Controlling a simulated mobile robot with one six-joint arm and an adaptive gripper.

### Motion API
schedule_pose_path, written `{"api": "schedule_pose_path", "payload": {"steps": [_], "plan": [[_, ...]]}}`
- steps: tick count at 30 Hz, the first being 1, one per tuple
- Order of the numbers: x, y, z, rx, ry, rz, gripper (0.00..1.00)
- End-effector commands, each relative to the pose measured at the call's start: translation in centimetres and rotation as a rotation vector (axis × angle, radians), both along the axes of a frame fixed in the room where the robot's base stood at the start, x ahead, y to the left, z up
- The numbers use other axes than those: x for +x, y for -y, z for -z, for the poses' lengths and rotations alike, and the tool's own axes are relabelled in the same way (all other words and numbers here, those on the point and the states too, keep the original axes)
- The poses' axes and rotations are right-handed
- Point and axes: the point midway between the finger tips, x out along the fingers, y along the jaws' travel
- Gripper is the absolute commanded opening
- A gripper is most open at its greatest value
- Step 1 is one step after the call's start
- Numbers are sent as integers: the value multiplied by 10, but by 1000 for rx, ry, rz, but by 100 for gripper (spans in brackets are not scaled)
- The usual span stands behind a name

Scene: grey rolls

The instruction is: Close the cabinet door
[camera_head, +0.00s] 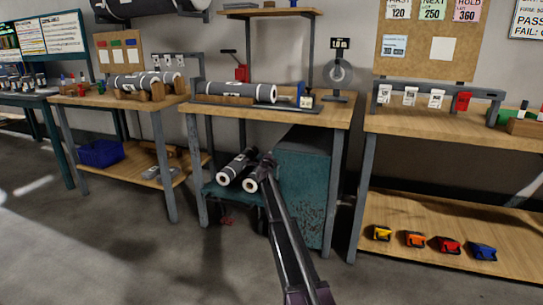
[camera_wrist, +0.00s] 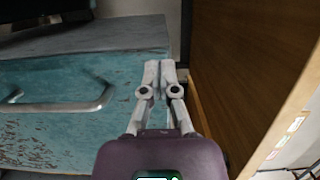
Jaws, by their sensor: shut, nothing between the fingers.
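A worn teal cabinet (camera_head: 306,200) stands under the middle workbench in the head view. In the wrist view a scuffed teal panel (camera_wrist: 60,140) with a curved metal bar handle (camera_wrist: 65,106) fills the left side. I cannot tell which teal face in the head view is the door, or how far it stands open. My gripper (camera_head: 266,158) reaches in under the bench top, beside the grey rolls. In the wrist view my gripper (camera_wrist: 160,68) is shut and empty, just right of the panel's edge and apart from the handle.
Two grey rolls (camera_head: 238,165) lie at the cabinet's left, close to my gripper. The middle bench top (camera_head: 330,112) overhangs the cabinet. A wooden surface (camera_wrist: 250,60) runs close along the right in the wrist view. The grey floor (camera_head: 150,260) is open in front.

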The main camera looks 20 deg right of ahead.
Motion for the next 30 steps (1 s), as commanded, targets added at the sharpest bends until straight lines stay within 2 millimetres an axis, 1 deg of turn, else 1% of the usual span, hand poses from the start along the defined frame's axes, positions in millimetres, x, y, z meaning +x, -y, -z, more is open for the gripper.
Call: {"api": "schedule_pose_path", "payload": {"steps": [1,6,12,15,21,30], "plan": [[-8,-8,0,0,0,-3,0],[-34,-27,0,1,0,-4,0],[-61,-50,0,1,0,-6,0],[-72,-57,0,1,0,-4,0],[-84,-68,0,2,1,-5,0],[-86,-71,0,2,1,-5,0]]}}
